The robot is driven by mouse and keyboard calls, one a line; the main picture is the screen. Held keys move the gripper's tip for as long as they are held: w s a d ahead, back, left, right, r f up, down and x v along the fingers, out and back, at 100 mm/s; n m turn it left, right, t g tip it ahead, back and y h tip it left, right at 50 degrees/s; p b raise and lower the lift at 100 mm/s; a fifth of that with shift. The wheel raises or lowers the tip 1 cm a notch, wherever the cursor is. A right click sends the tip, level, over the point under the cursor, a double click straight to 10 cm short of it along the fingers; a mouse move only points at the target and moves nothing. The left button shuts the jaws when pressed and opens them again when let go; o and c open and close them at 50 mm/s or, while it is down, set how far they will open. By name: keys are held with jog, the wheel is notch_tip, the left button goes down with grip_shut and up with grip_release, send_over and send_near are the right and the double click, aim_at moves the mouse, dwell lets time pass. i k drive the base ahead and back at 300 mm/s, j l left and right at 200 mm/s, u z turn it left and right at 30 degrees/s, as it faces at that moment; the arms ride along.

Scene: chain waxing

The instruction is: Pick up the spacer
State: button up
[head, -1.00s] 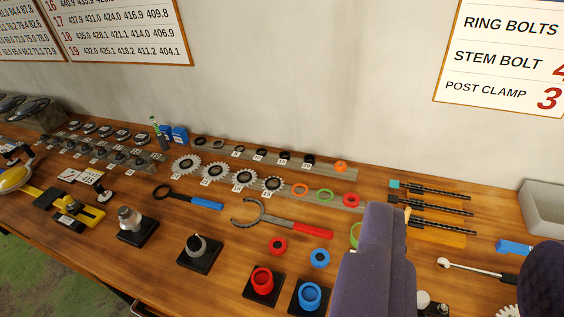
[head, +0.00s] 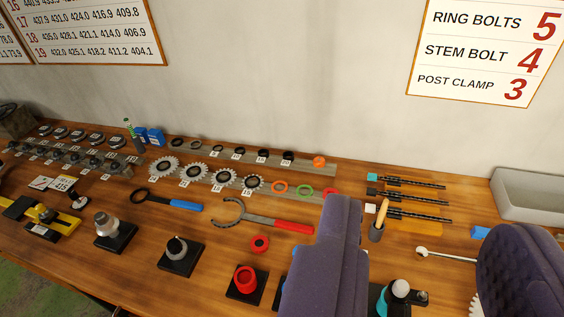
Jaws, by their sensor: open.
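No part is marked as the spacer, and I cannot tell which ring it is. Small black rings stand along the back rail, one of them a black ring (head: 262,156), with an orange piece (head: 319,162) at its right end. On the front rail lie an orange ring (head: 280,187), a green ring (head: 305,191) and a red ring (head: 329,192), the last partly hidden. A loose red ring (head: 259,244) lies on the bench. My gripper (head: 425,222) shows as two large purple fingers, apart with nothing between them, over the right part of the bench. The left finger hides some of the bench.
Toothed sprockets (head: 195,174), a blue-handled tool (head: 172,202) and a red-handled wrench (head: 268,220) lie left of my gripper. A red cup (head: 246,281) stands in front. Chains (head: 408,196), a brush pot (head: 377,231) and a grey bin (head: 530,196) are right.

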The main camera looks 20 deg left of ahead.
aim_at(262, 159)
jog(key=i+j, duration=0.25)
jog(key=j, duration=0.15)
jog(key=i+j, duration=0.2)
jog(key=j, duration=0.15)
jog(key=i+j, duration=0.25)
jog(key=j, duration=0.15)
jog(key=i+j, duration=0.2)
jog(key=j, duration=0.2)
